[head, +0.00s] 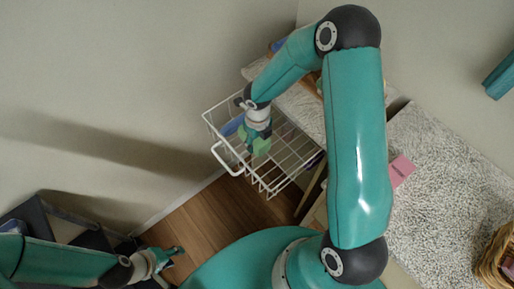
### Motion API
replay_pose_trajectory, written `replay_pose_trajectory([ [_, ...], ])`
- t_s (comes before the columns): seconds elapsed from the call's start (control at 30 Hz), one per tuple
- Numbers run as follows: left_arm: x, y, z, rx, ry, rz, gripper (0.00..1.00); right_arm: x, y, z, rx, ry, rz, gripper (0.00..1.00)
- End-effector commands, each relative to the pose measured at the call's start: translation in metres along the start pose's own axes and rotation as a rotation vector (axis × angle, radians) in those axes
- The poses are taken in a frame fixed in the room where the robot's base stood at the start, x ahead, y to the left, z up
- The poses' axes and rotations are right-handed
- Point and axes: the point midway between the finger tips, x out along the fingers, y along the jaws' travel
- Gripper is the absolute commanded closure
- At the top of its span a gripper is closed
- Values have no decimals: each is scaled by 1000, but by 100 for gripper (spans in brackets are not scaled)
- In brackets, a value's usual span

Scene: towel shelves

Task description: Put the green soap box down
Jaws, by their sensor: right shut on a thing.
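The green soap box (261,146) is small and light green. My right gripper (256,132) is shut on it and holds it over the white wire basket (223,165). The gripper covers part of the box. I cannot tell whether the box touches the basket's floor. My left gripper (172,258) is at the lower left, over the wooden floor, well apart from the basket. It looks open and empty.
A blue item (232,126) is in the basket's left part. A speckled light counter (432,190) with a pink card (401,170) lies to the right. A wicker basket (496,258) stands at the right edge. The wooden floor (215,212) is clear below the wire basket.

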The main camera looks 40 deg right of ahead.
Motion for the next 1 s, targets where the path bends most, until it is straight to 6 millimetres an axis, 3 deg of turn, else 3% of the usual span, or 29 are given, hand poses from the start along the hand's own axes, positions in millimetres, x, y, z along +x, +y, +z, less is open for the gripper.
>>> replay_pose_trajectory([
  [0.3,6,-2,0,0,0,0,60,40,0,-1,1,3,1,85],
  [0.7,8,-3,0,0,0,0,60,45,0,0,1,0,0,85],
  [0.73,8,-3,0,0,0,0,60,45,0,0,1,0,1,45],
  [0.87,7,-3,0,0,0,0,60,45,0,0,1,0,1,23],
  [1.0,7,-3,0,0,0,0,60,44,0,0,1,1,0,21],
])
